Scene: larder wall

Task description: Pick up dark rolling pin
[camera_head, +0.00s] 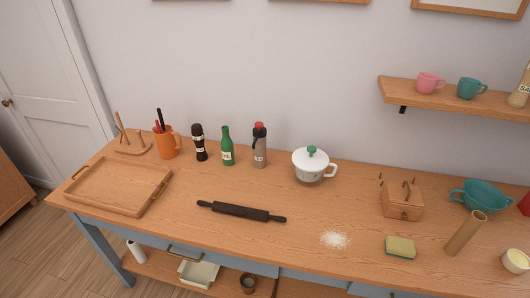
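The dark rolling pin (241,211) lies on the wooden table near its front edge, left of the middle. It runs roughly left to right, tilted a little down to the right, and nothing covers it. Neither of my grippers shows in the head view.
A wooden tray (156,206) lies left of the pin. Behind it stand an orange utensil holder (167,145), a pepper mill (199,144), a green bottle (227,147), a grey bottle (260,148) and a white pot (303,163). White powder (335,240) and a sponge (400,247) lie right.

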